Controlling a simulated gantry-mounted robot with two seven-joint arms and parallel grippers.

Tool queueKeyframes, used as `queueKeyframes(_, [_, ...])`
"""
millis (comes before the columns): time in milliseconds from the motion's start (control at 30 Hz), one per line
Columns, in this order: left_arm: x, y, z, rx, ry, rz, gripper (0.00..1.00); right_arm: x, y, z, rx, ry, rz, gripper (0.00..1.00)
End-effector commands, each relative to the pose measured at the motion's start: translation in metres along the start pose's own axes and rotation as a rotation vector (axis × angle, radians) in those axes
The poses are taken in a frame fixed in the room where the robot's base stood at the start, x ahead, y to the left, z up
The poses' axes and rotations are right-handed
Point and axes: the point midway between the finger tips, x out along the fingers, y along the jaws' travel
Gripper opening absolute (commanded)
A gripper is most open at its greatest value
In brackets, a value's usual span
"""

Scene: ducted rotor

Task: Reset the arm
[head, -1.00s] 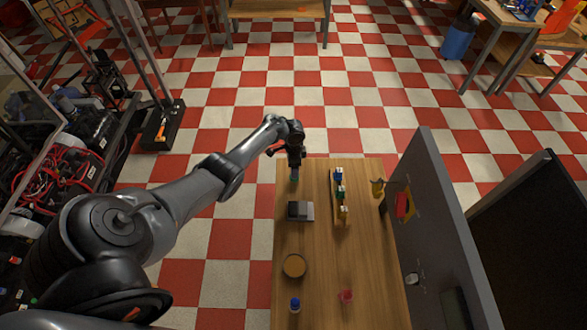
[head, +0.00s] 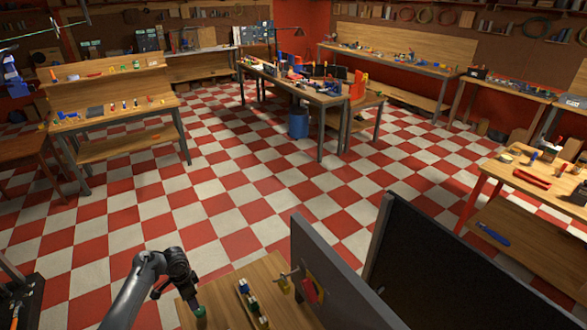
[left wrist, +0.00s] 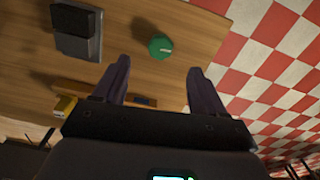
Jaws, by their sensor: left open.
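My left arm comes in from the bottom left in the head view. My left gripper (head: 192,304) hangs over the far left part of the wooden table (head: 225,285). In the left wrist view its two fingers (left wrist: 155,85) are spread apart with nothing between the tips. A green round-topped object (left wrist: 160,46) stands on the table just beyond the fingertips, apart from them. It also shows under the gripper in the head view (head: 201,312). My right gripper is in neither view.
A wooden rack with small coloured pieces (head: 247,298) stands right of the gripper. A grey upright panel (head: 335,275) rises at the table's right side, with a dark panel (head: 450,265) beyond it. A grey-black block (left wrist: 78,30) lies on the table.

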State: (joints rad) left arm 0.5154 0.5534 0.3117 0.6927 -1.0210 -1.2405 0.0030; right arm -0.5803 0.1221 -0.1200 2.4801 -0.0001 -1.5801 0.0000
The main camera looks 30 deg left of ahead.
Motion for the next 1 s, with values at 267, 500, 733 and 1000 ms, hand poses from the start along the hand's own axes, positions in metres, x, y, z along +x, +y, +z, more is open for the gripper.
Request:
queueKeyframes(267, [0.068, 0.064, 0.068, 0.036, -0.144, 0.093, 0.71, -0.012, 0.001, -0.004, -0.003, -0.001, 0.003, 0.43])
queueKeyframes(500, [0.117, 0.172, 0.128, 0.163, -0.262, 0.070, 0.71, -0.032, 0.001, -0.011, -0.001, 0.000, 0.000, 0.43])
queueKeyframes(733, [0.093, 0.282, 0.127, 0.198, -0.206, -0.027, 0.71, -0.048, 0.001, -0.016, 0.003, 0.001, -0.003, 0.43])
queueKeyframes(1000, [-0.018, 0.384, 0.086, 0.072, 0.013, -0.078, 0.71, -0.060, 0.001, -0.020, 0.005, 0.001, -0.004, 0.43])
